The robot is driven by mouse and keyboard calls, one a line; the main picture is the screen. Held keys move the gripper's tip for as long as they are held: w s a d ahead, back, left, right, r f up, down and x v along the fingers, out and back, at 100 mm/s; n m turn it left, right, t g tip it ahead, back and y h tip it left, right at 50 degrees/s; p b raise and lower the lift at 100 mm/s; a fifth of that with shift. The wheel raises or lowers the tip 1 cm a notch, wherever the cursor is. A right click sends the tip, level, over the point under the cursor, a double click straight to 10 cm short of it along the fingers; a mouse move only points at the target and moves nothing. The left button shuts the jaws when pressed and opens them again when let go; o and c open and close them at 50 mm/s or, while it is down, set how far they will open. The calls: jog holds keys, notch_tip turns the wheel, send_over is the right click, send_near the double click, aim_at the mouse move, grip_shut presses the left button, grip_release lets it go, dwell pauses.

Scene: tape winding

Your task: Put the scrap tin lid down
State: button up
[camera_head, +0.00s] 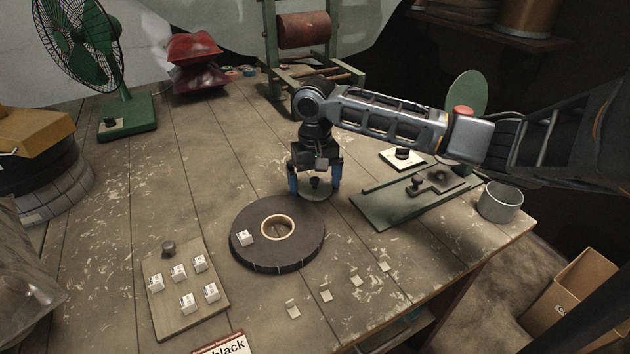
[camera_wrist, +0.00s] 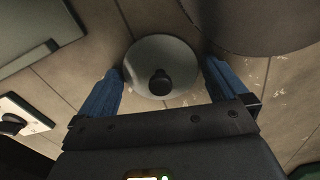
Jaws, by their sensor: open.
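The scrap tin lid (camera_head: 316,197) is a small grey disc with a black knob. It appears to lie flat on the table behind the black tape roll. It also shows in the wrist view (camera_wrist: 158,48), its knob pointing up toward my gripper. My gripper (camera_head: 314,186) is open above the lid, its blue fingers on either side of the knob; in the wrist view (camera_wrist: 163,76) the fingers stand apart with nothing clamped between them. The scrap tin (camera_head: 500,203) is a grey metal cup, uncovered, near the table's right edge.
The black tape roll (camera_head: 300,252) lies just in front of the lid. A green plate with a knobbed fixture (camera_head: 380,208) is to the right. A board (camera_head: 175,317) with several white labelled blocks is at front left. The table's left middle (camera_head: 190,190) is clear.

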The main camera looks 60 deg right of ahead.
aim_at(315, 180)
jog(key=shift+r, duration=0.15)
